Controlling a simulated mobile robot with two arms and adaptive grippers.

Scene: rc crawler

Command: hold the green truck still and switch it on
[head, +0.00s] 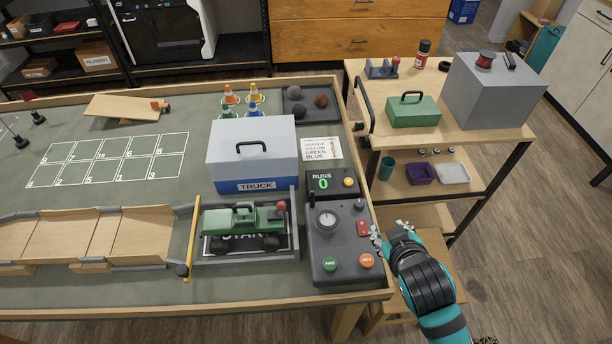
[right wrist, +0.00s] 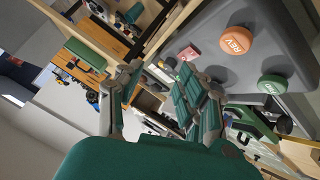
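The green truck (head: 240,221) stands on its dark wheels in the grey-walled start bay (head: 294,248), over a dark mat with white lettering. A small red knob (head: 282,206) shows at its right rear end. My right gripper (head: 391,234) is off the table's right edge, beside the control box, apart from the truck. Its fingers (right wrist: 158,82) are spread with nothing between them in the right wrist view. That view shows a green part, probably the truck (right wrist: 250,122), beyond the box. My left gripper is not in view.
The grey control box (head: 330,248) has a dial, a red switch (head: 362,228), a green FWD button (head: 330,264) and an orange REV button (head: 366,260). A yellow pole (head: 191,240) and wooden ramps (head: 145,236) lie left of the bay.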

